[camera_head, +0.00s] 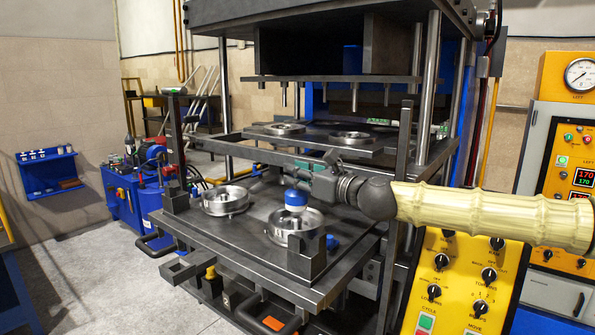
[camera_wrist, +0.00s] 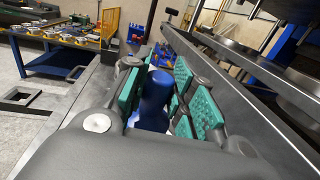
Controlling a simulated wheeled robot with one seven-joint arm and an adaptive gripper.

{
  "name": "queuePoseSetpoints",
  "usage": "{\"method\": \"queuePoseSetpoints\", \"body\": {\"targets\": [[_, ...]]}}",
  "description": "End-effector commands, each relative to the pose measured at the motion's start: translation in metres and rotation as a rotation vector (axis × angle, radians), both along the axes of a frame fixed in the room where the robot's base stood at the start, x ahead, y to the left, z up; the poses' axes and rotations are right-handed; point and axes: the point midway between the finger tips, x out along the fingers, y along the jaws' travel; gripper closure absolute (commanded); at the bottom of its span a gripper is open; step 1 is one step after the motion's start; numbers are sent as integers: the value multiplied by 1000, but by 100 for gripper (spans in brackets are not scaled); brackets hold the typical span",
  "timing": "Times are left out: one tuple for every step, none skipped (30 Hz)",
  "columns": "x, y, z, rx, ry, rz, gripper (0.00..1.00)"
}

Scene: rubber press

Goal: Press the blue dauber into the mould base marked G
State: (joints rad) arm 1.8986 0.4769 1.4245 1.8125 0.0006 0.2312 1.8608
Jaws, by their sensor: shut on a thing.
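My gripper (camera_head: 308,172) reaches in from the right over the press's front plate. In the wrist view its green-padded fingers (camera_wrist: 160,88) are shut on the blue dauber (camera_wrist: 154,108), which stands between them. In the head view, a blue knob (camera_head: 296,197) with a pale lower part shows just above the nearer round metal mould base (camera_head: 282,228). I cannot tell whether it touches the base. A second round mould base (camera_head: 224,203) sits to its left on the same plate. No letter G is readable on either base.
An upright bracket (camera_head: 306,262) stands at the plate's front edge, with a small blue part (camera_head: 332,242) by it. The press's upper plate with pins (camera_head: 340,80) hangs above. A yellow control panel (camera_head: 462,285) stands at right. The wrist view shows a blue workbench (camera_wrist: 65,62).

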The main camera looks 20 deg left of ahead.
Motion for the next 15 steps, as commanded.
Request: {"method": "queuePoseSetpoints", "body": {"targets": [[0,0,-4,0,0,0,99],[0,0,-6,0,0,0,99],[0,0,-9,0,0,-1,99],[0,0,-10,0,0,-1,99],[0,0,-12,0,0,-1,99],[0,0,-15,0,-1,-1,99],[0,0,-16,0,-1,-1,99],[0,0,-18,0,0,-1,99],[0,0,-21,0,0,0,99],[0,0,-24,0,1,0,99],[0,0,-26,0,0,0,99],[0,0,-29,0,0,0,99],[0,0,-30,0,0,0,99],[0,0,-32,0,0,0,99],[0,0,-34,0,1,0,99]]}}
